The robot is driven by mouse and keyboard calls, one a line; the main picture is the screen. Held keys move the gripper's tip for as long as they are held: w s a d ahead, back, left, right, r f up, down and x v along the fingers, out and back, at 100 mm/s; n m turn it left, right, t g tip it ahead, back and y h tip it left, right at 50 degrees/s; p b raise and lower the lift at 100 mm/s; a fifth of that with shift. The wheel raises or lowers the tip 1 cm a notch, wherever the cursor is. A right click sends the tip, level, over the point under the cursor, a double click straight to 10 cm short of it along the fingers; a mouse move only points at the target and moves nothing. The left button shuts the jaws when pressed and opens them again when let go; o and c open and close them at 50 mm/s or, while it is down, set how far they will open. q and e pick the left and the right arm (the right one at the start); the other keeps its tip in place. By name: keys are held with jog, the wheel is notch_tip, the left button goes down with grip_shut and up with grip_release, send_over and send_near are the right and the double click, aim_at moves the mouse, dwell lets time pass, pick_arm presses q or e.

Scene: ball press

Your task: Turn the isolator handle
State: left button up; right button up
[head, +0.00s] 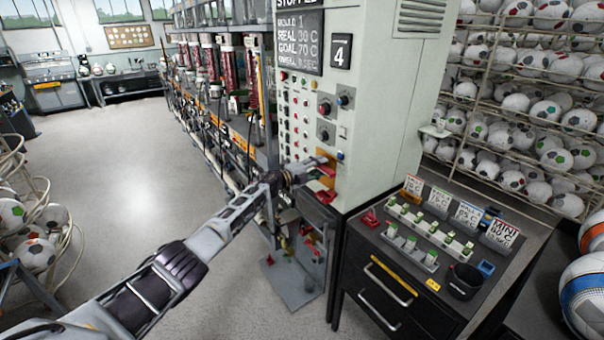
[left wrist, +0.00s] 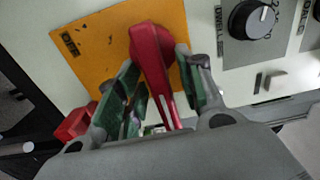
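The isolator handle is a red lever, seen in the left wrist view (left wrist: 154,62) on an orange plate (left wrist: 98,42) fixed to the pale machine panel. In the head view the orange plate (head: 327,158) is on the lower part of the cabinet front. My left gripper (left wrist: 160,75) has its green-padded fingers on either side of the red lever, with small gaps showing beside it. Contact is not clear. In the head view my left gripper (head: 308,170) is at the panel, partly covering the handle. My right gripper is out of view.
A black dial (left wrist: 252,19) is right of the plate in the wrist view. A dark drawer cabinet (head: 385,290) with small racks and signs stands right of the machine. Ball shelves (head: 530,90) fill the right back. The floor (head: 130,170) at left is clear.

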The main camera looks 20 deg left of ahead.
pick_arm(q)
jog(key=v, duration=1.1)
jog(key=shift+s+a, duration=0.25)
jog(key=shift+a, duration=0.05)
dwell(0.3)
dwell(0.5)
